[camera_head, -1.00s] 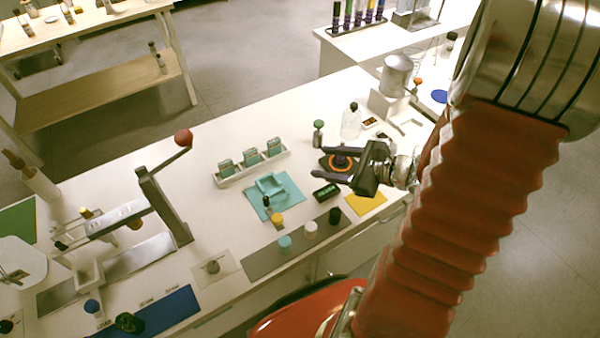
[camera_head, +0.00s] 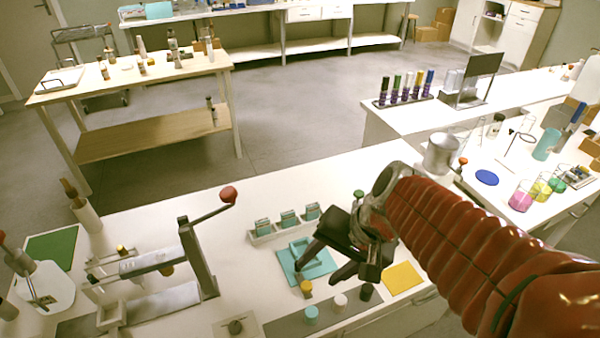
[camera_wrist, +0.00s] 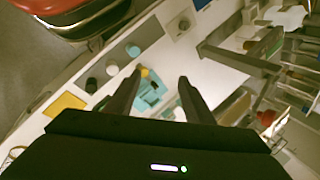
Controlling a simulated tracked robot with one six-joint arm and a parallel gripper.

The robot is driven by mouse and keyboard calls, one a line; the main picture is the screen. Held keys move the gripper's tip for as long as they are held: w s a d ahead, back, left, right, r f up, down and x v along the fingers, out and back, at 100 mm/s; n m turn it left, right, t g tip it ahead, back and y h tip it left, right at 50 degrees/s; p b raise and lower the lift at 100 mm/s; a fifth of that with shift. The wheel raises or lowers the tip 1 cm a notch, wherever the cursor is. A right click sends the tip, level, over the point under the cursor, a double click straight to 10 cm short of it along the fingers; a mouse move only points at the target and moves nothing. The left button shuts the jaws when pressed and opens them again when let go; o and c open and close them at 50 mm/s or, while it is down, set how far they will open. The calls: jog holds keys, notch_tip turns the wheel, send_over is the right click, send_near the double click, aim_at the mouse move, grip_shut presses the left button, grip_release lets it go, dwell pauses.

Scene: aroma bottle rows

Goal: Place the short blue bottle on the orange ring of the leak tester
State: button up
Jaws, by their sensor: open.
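A short light-blue capped bottle (camera_head: 311,314) stands on a grey strip near the front edge of the table, left of a white-capped one (camera_head: 340,300) and a black-capped one (camera_head: 366,291). It also shows in the wrist view (camera_wrist: 133,50). My gripper (camera_head: 320,268) is open and empty above the teal mat (camera_head: 284,266), behind this row and apart from it. The orange ring is not visible now; my gripper and arm cover that area in the head view.
A yellow-capped bottle (camera_head: 306,288) stands by the teal mat. A rack with several teal jars (camera_head: 289,219) stands behind it. A lever press with a red knob (camera_head: 228,194) rises at left. A yellow mat (camera_head: 403,278) lies at right.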

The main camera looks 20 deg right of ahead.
notch_tip(320, 180, up, 8)
jog(key=s+d+n+t+h, duration=0.1)
jog(key=n+t+h, duration=0.1)
jog(key=n+h, duration=0.2)
jog(key=n, duration=0.2)
jog(key=shift+s+d+f+n+t, duration=0.15)
jog(key=shift+s+d+n+t, duration=0.05)
jog(key=shift+s+n+t, duration=0.2)
jog(key=shift+c, duration=0.2)
